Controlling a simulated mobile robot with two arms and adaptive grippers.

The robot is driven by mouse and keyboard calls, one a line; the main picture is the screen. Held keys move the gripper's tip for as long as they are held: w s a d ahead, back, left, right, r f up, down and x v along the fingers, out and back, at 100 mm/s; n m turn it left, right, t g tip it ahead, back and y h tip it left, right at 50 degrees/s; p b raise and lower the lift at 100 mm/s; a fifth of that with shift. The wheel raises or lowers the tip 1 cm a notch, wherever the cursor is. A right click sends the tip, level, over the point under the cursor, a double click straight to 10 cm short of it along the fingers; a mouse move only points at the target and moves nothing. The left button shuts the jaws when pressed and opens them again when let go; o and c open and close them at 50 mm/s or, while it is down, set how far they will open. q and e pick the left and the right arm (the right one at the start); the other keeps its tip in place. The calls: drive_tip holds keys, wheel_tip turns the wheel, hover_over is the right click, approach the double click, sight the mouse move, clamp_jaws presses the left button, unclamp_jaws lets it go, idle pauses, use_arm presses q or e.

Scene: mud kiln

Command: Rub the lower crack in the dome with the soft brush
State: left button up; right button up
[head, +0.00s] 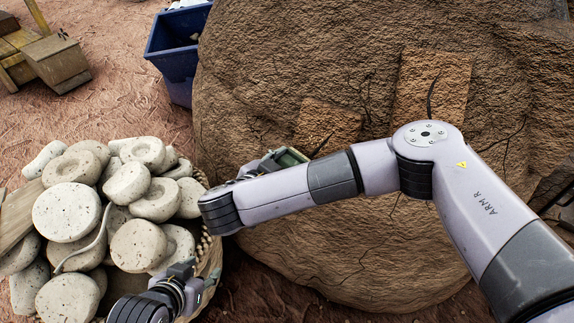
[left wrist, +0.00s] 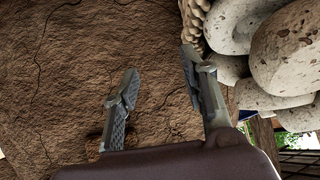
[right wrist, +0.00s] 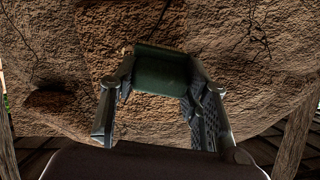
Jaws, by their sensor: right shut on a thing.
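The mud dome (head: 270,75) fills the middle and right of the head view. A dark crack (head: 322,146) runs down a lighter patch, lower in the picture than another crack (head: 431,97) in a second patch to the right. My right gripper (head: 287,157) is shut on a green block-like brush (right wrist: 160,72), held at the dome's face. The brush's far edge is close to the dome; I cannot tell whether it touches. My arm hides part of the dome below. My left gripper (head: 200,282) is open and empty beside the basket; its spread fingers show in the left wrist view (left wrist: 160,75).
A woven basket (head: 212,262) heaped with pale round stones (head: 68,212) stands at the left. A blue bin (head: 178,60) stands behind, beside the dome. A wooden bench (head: 48,55) is at the far upper left. Bare reddish ground lies between them.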

use_arm(q)
drive_tip(key=shift+w+d+r, duration=0.1)
drive_tip(key=shift+w+d, duration=0.05)
drive_tip(key=shift+w, duration=0.25)
use_arm(e)
drive_tip(key=shift+w+d, duration=0.1)
use_arm(q)
drive_tip(key=shift+w+r+t, duration=0.15)
drive_tip(key=shift+w+t, duration=0.05)
drive_tip(key=shift+t, duration=0.1)
use_arm(e)
drive_tip(key=shift+w+f, duration=0.1)
use_arm(q)
drive_tip(key=shift+w+d, duration=0.1)
drive_tip(key=shift+w+r, duration=0.2)
drive_tip(key=shift+r, duration=0.05)
drive_tip(key=shift+d, duration=0.1)
use_arm(e)
drive_tip(key=shift+w+d, duration=0.1)
use_arm(q)
drive_tip(key=shift+w+d+r+t+h+b, duration=0.15)
drive_tip(key=shift+w+r+t+h+b, duration=0.25)
drive_tip(key=shift+w+t, duration=0.2)
use_arm(e)
drive_tip(key=shift+w+f, duration=0.1)
drive_tip(key=shift+w, duration=0.05)
